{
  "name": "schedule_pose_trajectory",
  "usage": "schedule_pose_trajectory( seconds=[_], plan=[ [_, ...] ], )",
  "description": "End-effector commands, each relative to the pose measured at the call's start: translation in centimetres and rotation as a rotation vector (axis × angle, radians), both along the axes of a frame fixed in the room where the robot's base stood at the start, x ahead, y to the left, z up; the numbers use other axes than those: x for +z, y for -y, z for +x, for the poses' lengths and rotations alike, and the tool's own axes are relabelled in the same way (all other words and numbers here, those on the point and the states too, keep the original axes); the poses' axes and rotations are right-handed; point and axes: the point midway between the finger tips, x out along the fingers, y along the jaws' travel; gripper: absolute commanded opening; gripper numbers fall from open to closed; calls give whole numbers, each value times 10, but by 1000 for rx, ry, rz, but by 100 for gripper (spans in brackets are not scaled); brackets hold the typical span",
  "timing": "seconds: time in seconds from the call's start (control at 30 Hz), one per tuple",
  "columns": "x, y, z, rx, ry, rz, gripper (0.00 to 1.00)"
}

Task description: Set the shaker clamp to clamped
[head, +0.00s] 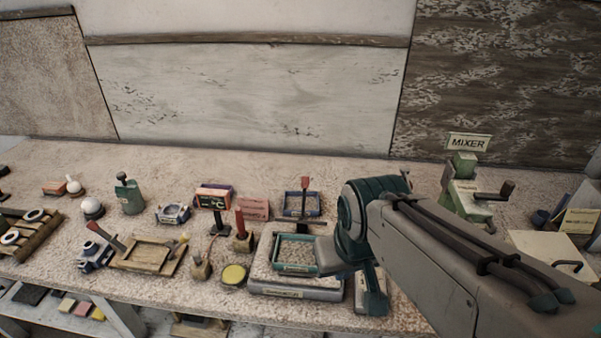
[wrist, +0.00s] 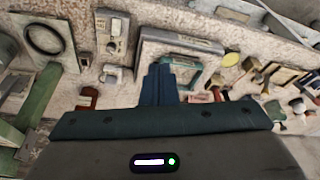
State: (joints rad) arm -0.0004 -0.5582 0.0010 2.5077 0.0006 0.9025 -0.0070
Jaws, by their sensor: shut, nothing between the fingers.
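A grey device with a raised teal frame (head: 294,251) on a flat labelled base (head: 290,288) stands on the bench, just left of my gripper; it looks like the shaker, but its label is too small to read. Its teal frame also shows in the wrist view (wrist: 188,75). I cannot tell which part is the clamp or how it is set. My gripper (head: 374,302) is shut and empty, pointing down at the device's right side. Its fingers also show in the wrist view (wrist: 160,72), in front of part of the device. My arm hides the bench behind it.
A blue frame with a red upright handle (head: 304,188) stands behind the device. Left of it are a red-handled block (head: 241,238), a yellow-topped round pot (head: 234,275) and a wooden tray with a lever (head: 148,255). A green mixer with a crank (head: 466,195) stands at right.

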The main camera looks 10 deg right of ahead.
Motion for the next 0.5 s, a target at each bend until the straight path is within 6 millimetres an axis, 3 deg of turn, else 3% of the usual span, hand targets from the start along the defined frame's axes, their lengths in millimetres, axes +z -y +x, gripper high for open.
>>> schedule_pose_trajectory(
  seconds=[0.27,0.37,0.5],
  plan=[
    [-2,-2,6,-31,-12,34,0],
    [-5,-7,20,-104,-38,116,0],
    [-11,-16,59,-281,-84,313,0]
  ],
)
